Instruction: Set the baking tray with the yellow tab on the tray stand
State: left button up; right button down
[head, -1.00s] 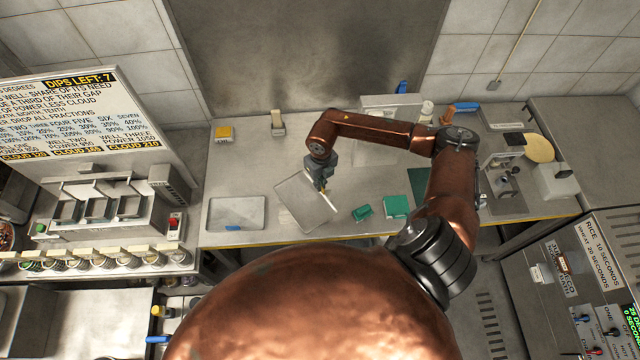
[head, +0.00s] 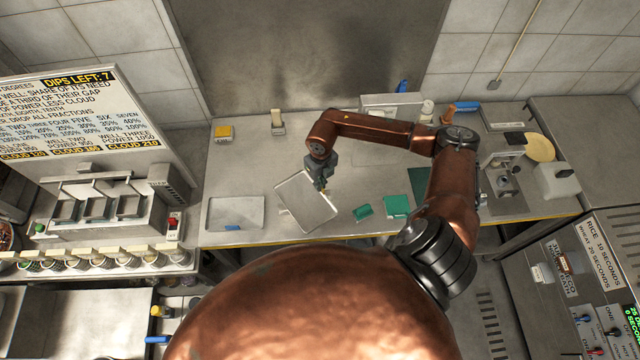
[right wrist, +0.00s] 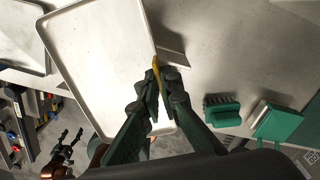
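The baking tray with the yellow tab (head: 305,204) is a shallow grey metal tray, turned at an angle over the middle of the counter. It also shows in the right wrist view (right wrist: 95,60). My right gripper (head: 322,184) is at the tray's right edge. In the right wrist view, its fingertips (right wrist: 157,84) are closed around the yellow tab (right wrist: 156,68). I cannot tell how high the tray is above the counter. My left gripper (right wrist: 70,141) shows with parted fingers low in the right wrist view, away from the tray. I cannot clearly identify the tray stand.
Another tray (head: 237,205) with a blue tab lies to the left. A green brush (head: 362,212) and a green block (head: 396,206) are to the right. A pale panel (head: 391,101) stands at the back, partly behind my arm. The counter's back left is mostly clear.

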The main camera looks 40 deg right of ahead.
jog(key=shift+f, duration=0.1)
jog(key=c, duration=2.1)
grip_release()
jog(key=o, duration=0.6)
jog(key=shift+d+r+p, duration=0.1)
jog(key=shift+r+p, duration=1.75)
jog(key=shift+r, duration=1.65)
